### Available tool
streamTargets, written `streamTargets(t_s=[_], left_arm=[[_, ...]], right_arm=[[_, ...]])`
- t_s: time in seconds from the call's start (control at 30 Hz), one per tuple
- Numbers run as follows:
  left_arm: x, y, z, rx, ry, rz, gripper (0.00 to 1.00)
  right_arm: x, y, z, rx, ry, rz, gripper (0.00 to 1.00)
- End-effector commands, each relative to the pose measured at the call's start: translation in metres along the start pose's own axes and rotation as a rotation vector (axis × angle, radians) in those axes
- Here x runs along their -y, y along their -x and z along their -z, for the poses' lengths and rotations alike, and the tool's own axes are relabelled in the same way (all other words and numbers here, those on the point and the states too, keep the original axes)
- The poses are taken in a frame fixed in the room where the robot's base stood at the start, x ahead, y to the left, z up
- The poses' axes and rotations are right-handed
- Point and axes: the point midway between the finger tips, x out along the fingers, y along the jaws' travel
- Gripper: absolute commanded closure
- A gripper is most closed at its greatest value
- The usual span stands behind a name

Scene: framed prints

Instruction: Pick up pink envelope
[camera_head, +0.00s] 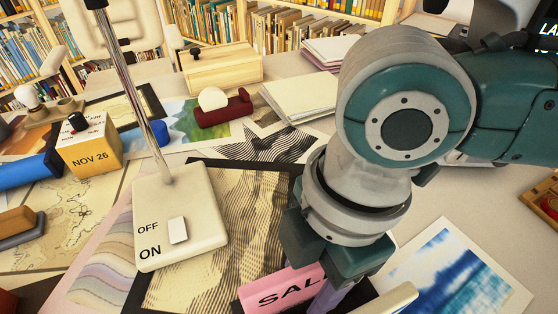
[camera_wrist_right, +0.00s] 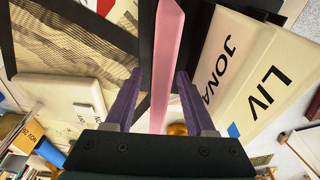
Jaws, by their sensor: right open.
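The pink envelope (camera_head: 270,291), lettered "SAL", stands on edge at the bottom centre of the head view. My right gripper (camera_head: 330,296) is over its right part and hides the rest of the lettering. In the right wrist view the pink envelope (camera_wrist_right: 167,50) is seen edge-on as an upright pink strip between the two purple fingers of my right gripper (camera_wrist_right: 158,78). The fingers are apart, one on each side, with gaps visible. I cannot tell whether either finger touches it. My left gripper is not in view.
Cream envelopes lettered "JONA" (camera_wrist_right: 222,55) and "LIV" (camera_wrist_right: 265,95) stand close to the right of the pink one. A white lamp base (camera_head: 180,225) stands left of the gripper. A blue print (camera_head: 450,275) lies at right. Stacked envelopes (camera_head: 300,98) lie behind.

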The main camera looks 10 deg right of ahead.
Motion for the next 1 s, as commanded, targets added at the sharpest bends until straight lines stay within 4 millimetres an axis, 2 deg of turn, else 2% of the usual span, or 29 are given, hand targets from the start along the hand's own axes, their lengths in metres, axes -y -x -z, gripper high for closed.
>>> streamTargets(t_s=[0.13, 0.6, 1.0], left_arm=[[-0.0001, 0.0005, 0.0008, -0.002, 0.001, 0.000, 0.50], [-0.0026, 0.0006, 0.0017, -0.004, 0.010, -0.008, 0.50], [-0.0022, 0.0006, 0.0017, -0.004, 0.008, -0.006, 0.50]], right_arm=[[0.0001, 0.0006, 0.0002, 0.000, 0.000, 0.000, 0.46], [0.0001, 0.0009, 0.0002, 0.000, 0.000, 0.000, 0.99], [-0.0001, 0.0011, 0.0003, 0.000, 0.000, 0.000, 1.00]])
